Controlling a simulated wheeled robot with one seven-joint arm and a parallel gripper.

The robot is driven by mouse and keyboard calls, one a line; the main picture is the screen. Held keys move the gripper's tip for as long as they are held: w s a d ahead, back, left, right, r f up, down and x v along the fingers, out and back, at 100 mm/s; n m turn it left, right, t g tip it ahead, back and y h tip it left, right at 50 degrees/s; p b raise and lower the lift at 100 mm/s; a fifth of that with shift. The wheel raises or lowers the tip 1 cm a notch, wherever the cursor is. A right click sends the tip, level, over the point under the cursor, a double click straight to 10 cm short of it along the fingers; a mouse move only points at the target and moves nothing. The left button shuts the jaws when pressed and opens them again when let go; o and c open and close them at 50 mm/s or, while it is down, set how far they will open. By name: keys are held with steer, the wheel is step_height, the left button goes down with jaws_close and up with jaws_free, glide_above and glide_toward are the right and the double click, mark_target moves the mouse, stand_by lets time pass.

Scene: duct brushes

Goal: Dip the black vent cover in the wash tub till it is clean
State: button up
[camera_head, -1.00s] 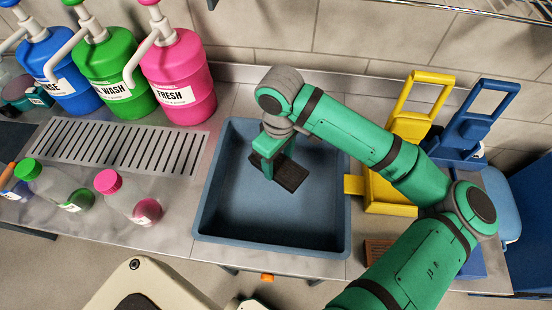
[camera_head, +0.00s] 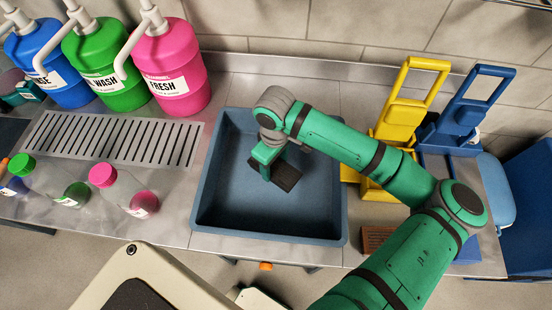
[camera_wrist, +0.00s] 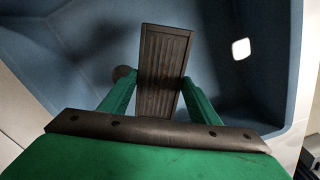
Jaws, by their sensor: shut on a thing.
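The black vent cover (camera_head: 287,176) is a dark slatted rectangle. My gripper (camera_head: 270,165) is shut on it and holds it inside the blue wash tub (camera_head: 225,215). In the wrist view, the vent cover (camera_wrist: 163,70) stands between the two green fingers of my gripper (camera_wrist: 158,95), with its ribbed face showing. The blue walls of the wash tub (camera_wrist: 70,40) surround it. I cannot tell whether the cover touches the tub floor or any liquid. No clear dirt shows on its visible face. A dark round spot, perhaps a drain, lies beside it in the wrist view.
Blue, green and pink pump jugs (camera_head: 172,70) stand at the back left, behind a slotted drain grate (camera_head: 110,138). Small capped bottles (camera_head: 125,190) are at the front left. A yellow holder (camera_head: 405,110) and a blue holder (camera_head: 465,115) stand right of the tub.

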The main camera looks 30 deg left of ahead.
mark_target(275, 168)
steer(key=shift+s+f, duration=0.1)
steer(key=shift+f, duration=3.6)
steer(key=shift+r, duration=7.7)
steer(key=shift+r, duration=0.1)
steer(key=shift+r, duration=1.9)
